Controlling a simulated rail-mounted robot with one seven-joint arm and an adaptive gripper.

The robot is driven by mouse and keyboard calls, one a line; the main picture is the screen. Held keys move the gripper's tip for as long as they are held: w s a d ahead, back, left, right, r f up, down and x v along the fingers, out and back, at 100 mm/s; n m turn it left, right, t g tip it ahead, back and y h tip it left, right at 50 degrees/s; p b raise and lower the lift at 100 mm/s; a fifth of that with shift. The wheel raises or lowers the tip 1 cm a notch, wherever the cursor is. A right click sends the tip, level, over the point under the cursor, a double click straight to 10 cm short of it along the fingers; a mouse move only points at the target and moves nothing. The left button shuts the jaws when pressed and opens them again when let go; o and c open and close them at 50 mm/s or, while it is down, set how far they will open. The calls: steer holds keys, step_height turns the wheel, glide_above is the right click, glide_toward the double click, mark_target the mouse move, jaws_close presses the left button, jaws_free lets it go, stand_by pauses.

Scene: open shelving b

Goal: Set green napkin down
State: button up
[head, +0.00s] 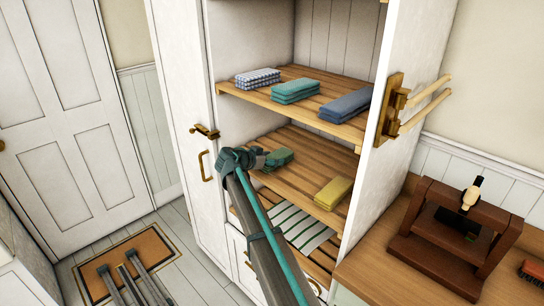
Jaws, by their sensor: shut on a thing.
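The green napkin (280,156) is a small folded cloth over the left part of the middle wooden shelf (300,174). My gripper (263,160) reaches in from the left front and is shut on the napkin's near left end. The fingertips are small and partly hidden by the wrist. The napkin looks low over the slats, but I cannot tell whether it touches them.
A yellow folded cloth (333,193) lies at the middle shelf's right front. The shelf above holds checked (258,78), teal (295,91) and blue (346,105) cloth stacks. Slats between the napkin and yellow cloth are bare. A wooden press (452,232) stands on the right counter.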

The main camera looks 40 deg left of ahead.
steer(key=shift+f+b, duration=0.15)
steer(key=shift+b, duration=0.15)
steer(key=o, duration=1.3)
steer(key=shift+r, duration=0.2)
steer(key=shift+s, duration=0.3)
steer(key=b+v, duration=0.3)
steer(key=v, duration=0.8)
steer(key=shift+s+r, duration=0.15)
steer(key=shift+s, duration=0.05)
steer(key=shift+a, duration=0.1)
